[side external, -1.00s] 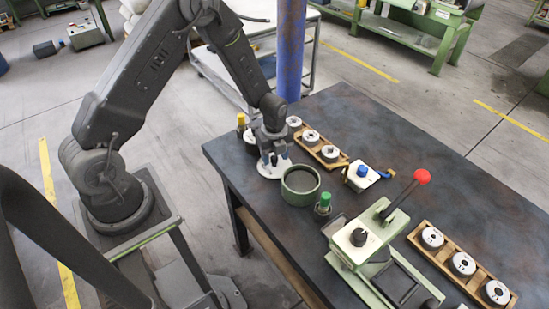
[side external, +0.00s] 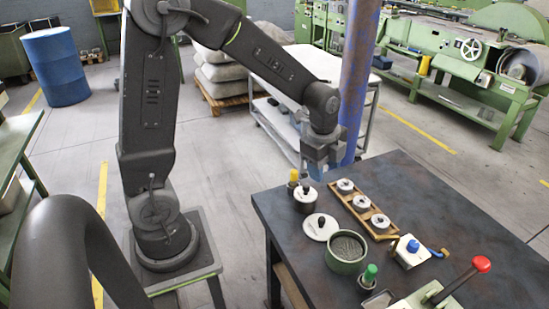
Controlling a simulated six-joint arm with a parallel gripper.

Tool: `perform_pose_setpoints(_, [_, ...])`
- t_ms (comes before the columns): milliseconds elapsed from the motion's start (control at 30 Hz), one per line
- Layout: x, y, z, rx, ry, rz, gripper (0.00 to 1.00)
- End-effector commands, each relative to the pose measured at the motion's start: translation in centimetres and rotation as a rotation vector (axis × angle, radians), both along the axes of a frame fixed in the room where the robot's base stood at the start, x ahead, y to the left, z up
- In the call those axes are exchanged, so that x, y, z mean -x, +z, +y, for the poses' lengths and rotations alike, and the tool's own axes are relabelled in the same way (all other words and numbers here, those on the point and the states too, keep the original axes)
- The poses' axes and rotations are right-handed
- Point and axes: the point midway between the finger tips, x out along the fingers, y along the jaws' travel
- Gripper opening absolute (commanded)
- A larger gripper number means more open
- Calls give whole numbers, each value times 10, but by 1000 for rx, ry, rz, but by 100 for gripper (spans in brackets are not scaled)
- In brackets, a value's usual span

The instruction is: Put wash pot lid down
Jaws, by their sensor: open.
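The wash pot lid (side external: 313,231), a flat white disc with a black knob, lies on the dark table near its left edge. It is beside the green wash pot (side external: 343,266), apparently touching or very close to it. The pot stands open at the top, with a grey mesh-like inside.
A white-topped container (side external: 306,202) and a yellow-capped bottle (side external: 293,178) stand behind the lid. A wooden rack (side external: 381,235) holds three metal rings. Nearby are a blue-topped device (side external: 412,246), a green-capped bottle (side external: 370,273) and a red-knobbed lever (side external: 481,264). A blue column (side external: 359,75) rises behind my gripper.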

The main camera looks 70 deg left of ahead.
Motion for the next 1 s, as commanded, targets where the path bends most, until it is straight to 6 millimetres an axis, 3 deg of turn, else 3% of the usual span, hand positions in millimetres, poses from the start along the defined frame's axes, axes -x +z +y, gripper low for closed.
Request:
perform_pose_setpoints(33, [13,21,-6,14,97,-40,50])
perform_pose_setpoints(200, [60,72,-23,100,472,-148,50])
perform_pose_setpoints(400, [120,105,-38,253,883,-252,50])
perform_pose_setpoints(633, [161,115,-45,394,1177,-302,50])
perform_pose_setpoints(1000, [168,116,-47,424,1238,-307,50])
